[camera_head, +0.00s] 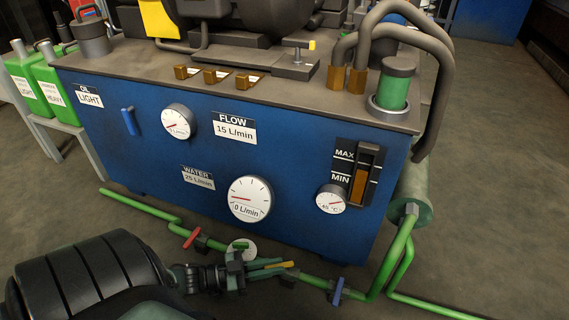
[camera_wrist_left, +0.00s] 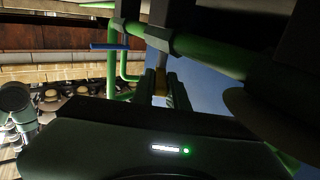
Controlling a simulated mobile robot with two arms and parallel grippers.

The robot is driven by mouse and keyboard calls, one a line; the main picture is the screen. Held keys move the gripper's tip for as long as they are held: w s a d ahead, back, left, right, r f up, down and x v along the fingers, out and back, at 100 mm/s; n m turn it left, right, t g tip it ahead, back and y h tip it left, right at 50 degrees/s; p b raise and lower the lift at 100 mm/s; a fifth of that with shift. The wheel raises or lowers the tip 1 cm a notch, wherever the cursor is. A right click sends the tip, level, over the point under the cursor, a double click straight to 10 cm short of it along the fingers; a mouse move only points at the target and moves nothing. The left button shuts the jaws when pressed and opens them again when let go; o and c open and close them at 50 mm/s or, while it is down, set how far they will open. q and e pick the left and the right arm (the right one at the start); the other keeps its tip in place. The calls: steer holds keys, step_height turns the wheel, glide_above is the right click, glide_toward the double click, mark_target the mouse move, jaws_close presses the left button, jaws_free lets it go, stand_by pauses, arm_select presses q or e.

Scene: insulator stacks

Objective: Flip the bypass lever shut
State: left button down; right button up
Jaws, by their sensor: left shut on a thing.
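Several valve levers sit along the green pipe (camera_head: 315,280) low in front of the blue machine; I see no label that names the bypass lever. A yellow lever (camera_head: 279,265) lies at the fingertips of my left gripper (camera_head: 270,267), which is shut on it. In the left wrist view a dull yellow piece (camera_wrist_left: 160,92) shows between the two dark fingers (camera_wrist_left: 167,92), just below the pipe (camera_wrist_left: 195,52). The fingers hide part of the lever. My right gripper is not in view.
A blue lever (camera_head: 337,291) stands on the pipe to the right, and also shows in the left wrist view (camera_wrist_left: 108,46). A red lever (camera_head: 191,238) is to the left. The blue machine (camera_head: 130,165) with its gauges rises behind. Open floor lies to the right.

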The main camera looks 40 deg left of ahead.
arm_select(q)
steer(key=shift+a+m+g+h, duration=0.2)
steer(key=shift+m+g+h, duration=0.2)
steer(key=shift+h, duration=0.1)
steer(key=c, duration=1.4)
jaws_free()
steer(key=p+v, duration=0.1)
steer(key=v, duration=0.6)
steer(key=shift+s+a+p, duration=0.2)
steer(key=shift+s+p, duration=0.05)
steer(key=shift+p, duration=0.1)
